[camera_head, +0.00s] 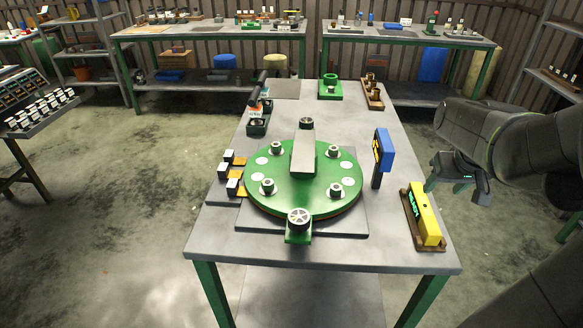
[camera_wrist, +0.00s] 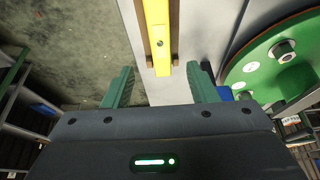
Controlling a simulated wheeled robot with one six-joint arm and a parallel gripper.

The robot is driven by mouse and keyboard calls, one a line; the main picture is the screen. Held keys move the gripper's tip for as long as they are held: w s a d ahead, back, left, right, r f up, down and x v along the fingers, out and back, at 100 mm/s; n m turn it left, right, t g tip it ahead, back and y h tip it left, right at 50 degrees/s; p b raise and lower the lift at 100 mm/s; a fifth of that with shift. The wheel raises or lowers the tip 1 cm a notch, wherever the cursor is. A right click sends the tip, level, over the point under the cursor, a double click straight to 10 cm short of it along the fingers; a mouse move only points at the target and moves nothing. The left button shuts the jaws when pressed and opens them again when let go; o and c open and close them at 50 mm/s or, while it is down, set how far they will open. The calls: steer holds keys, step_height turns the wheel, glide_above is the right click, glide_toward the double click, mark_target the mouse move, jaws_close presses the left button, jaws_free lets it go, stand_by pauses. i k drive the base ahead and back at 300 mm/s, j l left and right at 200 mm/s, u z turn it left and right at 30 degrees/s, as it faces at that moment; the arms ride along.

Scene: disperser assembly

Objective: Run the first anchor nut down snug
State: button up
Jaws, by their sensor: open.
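A round green disc (camera_head: 300,205) lies on a grey plate on the table. Several anchor nuts stand around its top, such as the front-left nut (camera_head: 267,186) and the back-right nut (camera_head: 339,147). Which one is the first I cannot tell. One nut also shows in the wrist view (camera_wrist: 282,50). A yellow tool (camera_head: 425,215) with a green display rests in a brown holder at the table's right edge. My gripper (camera_head: 458,172) is open and empty, to the right of the tool and apart from it. In the wrist view, the yellow tool (camera_wrist: 160,35) appears ahead between my fingers (camera_wrist: 160,88).
A blue device (camera_head: 384,149) stands upright right of the disc. Small blocks on orange pads (camera_head: 233,187) sit at its left. A grey bar (camera_head: 303,150) rises over the disc's middle. A green fixture (camera_head: 330,88) is at the back. The table's front strip (camera_head: 330,255) is clear.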

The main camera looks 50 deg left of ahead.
mark_target(276, 147)
steer(key=j+u, duration=0.35)
steer(key=k+j+u, duration=0.1)
steer(key=j+u, duration=0.25)
